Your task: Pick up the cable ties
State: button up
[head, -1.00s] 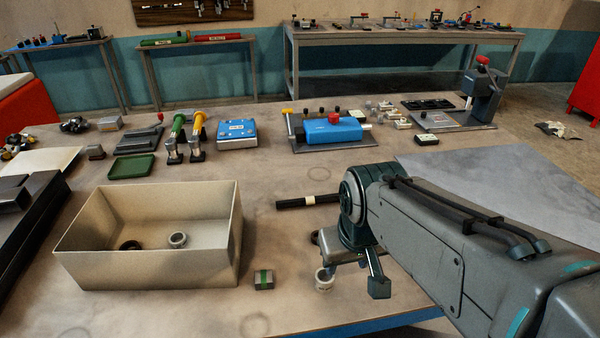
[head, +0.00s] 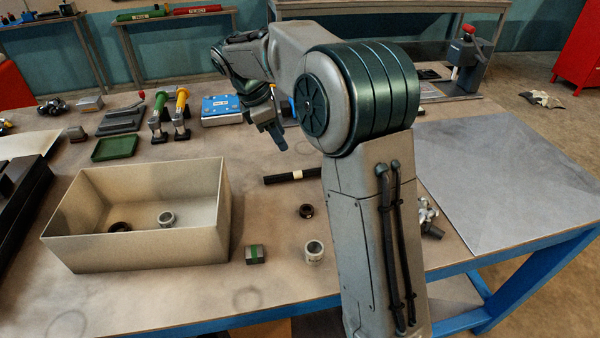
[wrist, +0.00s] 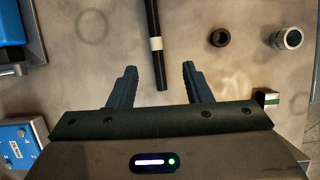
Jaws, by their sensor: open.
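The cable ties are likely the straight black bundle with a white band (head: 291,176), lying on the table right of the beige bin. The bundle also shows in the wrist view (wrist: 157,64), running up from between my fingers. My gripper (head: 270,134) is beyond the bundle in the head view, pointing down above the table. In the wrist view my gripper (wrist: 160,84) is open, with its two fingers apart on either side of the bundle's near end. No contact shows, and the height between them is hard to tell.
The beige bin (head: 140,248) holds two rings. A small green-banded block (head: 254,254), a pale ring (head: 314,251) and a dark ring (head: 306,211) lie near the bundle. A blue box (head: 221,110) and a green tray (head: 115,148) stand farther back.

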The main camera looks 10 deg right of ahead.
aim_at(298, 172)
jog(key=shift+n, duration=0.3)
jog(key=x, duration=0.9)
jog(key=w+x, duration=0.1)
jog(key=x, duration=0.4)
jog(key=shift+a+f+p, duration=0.1)
jog(key=shift+p, duration=0.3)
grip_shut()
